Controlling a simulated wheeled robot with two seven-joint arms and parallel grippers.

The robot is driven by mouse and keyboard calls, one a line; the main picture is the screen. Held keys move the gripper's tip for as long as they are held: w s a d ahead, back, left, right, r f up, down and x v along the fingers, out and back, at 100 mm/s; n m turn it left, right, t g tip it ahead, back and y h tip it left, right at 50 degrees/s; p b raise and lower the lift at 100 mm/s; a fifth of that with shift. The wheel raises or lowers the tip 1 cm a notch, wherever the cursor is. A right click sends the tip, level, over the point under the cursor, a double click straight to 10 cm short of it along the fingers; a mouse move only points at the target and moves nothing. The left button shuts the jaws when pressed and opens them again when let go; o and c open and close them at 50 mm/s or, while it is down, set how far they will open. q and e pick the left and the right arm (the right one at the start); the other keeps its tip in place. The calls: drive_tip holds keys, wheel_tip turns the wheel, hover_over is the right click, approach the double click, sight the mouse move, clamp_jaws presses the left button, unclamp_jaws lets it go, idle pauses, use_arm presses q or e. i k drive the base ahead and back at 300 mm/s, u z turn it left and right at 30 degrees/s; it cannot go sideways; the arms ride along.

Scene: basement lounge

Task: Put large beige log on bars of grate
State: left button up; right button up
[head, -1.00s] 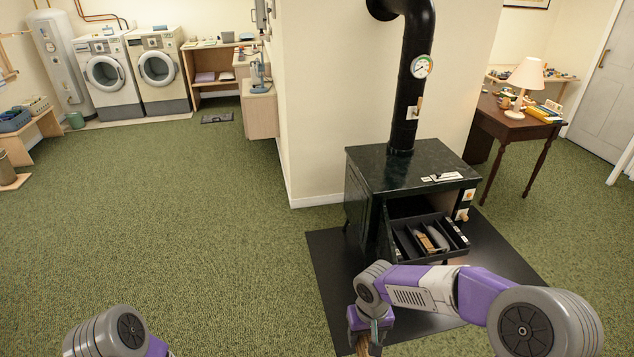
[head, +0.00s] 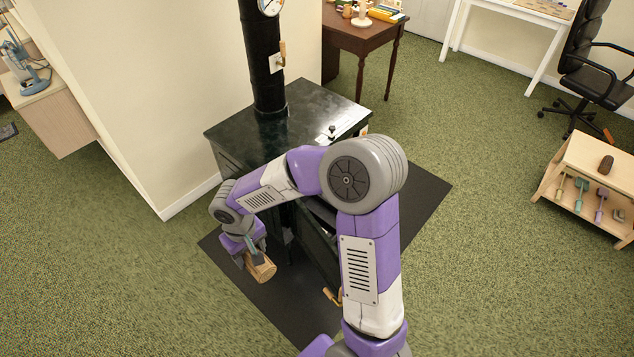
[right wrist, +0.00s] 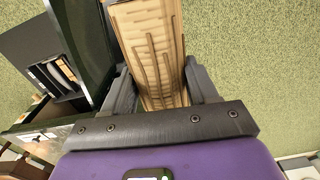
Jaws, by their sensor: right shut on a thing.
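My right gripper (head: 254,256) is shut on the large beige log (head: 262,269), held beside the front left of the dark green stove (head: 245,130). In the right wrist view the log (right wrist: 150,45) runs between the two fingers, with lined, wood-grained faces. A dark slotted part with pale bars between shows at the left of that view; it looks like the grate (right wrist: 58,74), apart from the log. In the head view my right arm hides the stove's open front and the grate. My left gripper is out of view.
A black floor mat (head: 415,198) lies under the stove. A stovepipe (head: 262,70) rises from its top, near a wall corner. A brown table (head: 365,35) stands behind. A wooden rack with tools (head: 575,165) stands at right. Green carpet is clear at left.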

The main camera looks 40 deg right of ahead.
sight(331, 211)
drive_tip(key=i, duration=2.45)
drive_tip(key=z, duration=1.8)
